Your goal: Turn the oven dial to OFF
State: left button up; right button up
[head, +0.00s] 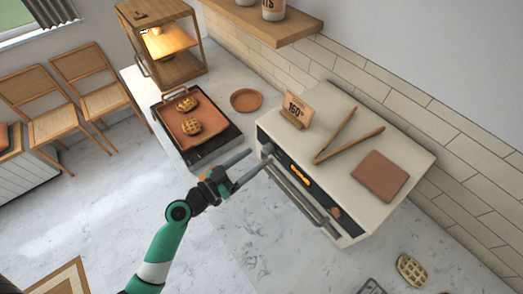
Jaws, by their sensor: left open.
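The cream oven (405,158) stands on the counter at the right, with a dark front panel and an orange lit display (300,175). A small brownish round dial (336,212) is at the right end of the panel. A small knob-like shape (268,149) shows at the panel's left end; its markings are too small to read. My left gripper (260,158) is open, its two fingers pointing at the left end of the oven front, close to that shape. I cannot tell whether they touch it. My right gripper is not in view.
A handle bar (300,196) runs along the oven front. Wooden tongs (348,145), a sign (296,110) and a brown square mat (380,176) are on the oven top. A waffle tray (213,140) stands left. A waffle (411,270) lies at lower right.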

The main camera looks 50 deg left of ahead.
aim_at(265, 152)
pick_arm(q)
jog(key=w, duration=0.4)
jog(key=shift+d, duration=0.15)
grip_shut()
